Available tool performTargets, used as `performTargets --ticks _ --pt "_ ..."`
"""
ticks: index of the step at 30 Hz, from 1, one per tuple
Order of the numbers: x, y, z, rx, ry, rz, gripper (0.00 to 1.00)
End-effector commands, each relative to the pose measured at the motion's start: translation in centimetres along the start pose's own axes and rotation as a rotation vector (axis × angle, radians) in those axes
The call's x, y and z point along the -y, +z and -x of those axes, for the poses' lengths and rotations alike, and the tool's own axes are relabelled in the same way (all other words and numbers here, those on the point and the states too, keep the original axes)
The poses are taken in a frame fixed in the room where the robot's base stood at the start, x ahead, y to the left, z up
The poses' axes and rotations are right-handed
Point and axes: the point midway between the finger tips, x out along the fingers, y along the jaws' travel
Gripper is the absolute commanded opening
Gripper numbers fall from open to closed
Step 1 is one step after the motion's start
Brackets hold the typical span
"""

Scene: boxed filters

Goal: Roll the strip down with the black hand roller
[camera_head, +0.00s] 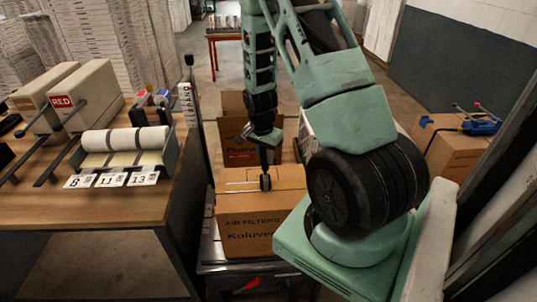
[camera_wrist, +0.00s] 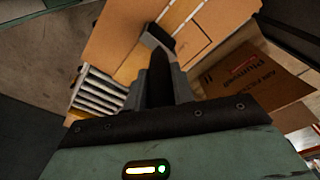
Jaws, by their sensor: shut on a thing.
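A paler strip (camera_wrist: 180,14) runs along the box top beside and under the roller head. In the head view the roller end is at or just above the box top; I cannot tell if it touches. Part of the strip is hidden by the roller and gripper.
At left, a wooden table (camera_head: 120,205) holds a tape dispenser (camera_head: 125,140), number cards and a RED-labelled box (camera_head: 88,95). A box with a blue tool (camera_head: 480,128) stands at right.

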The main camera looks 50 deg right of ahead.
Motion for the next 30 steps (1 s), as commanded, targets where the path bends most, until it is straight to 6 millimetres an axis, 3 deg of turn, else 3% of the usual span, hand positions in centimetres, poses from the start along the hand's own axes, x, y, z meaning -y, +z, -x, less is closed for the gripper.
performTargets --ticks 30 --pt "4.3 3.2 0.2 0.001 0.002 0.001 0.02"
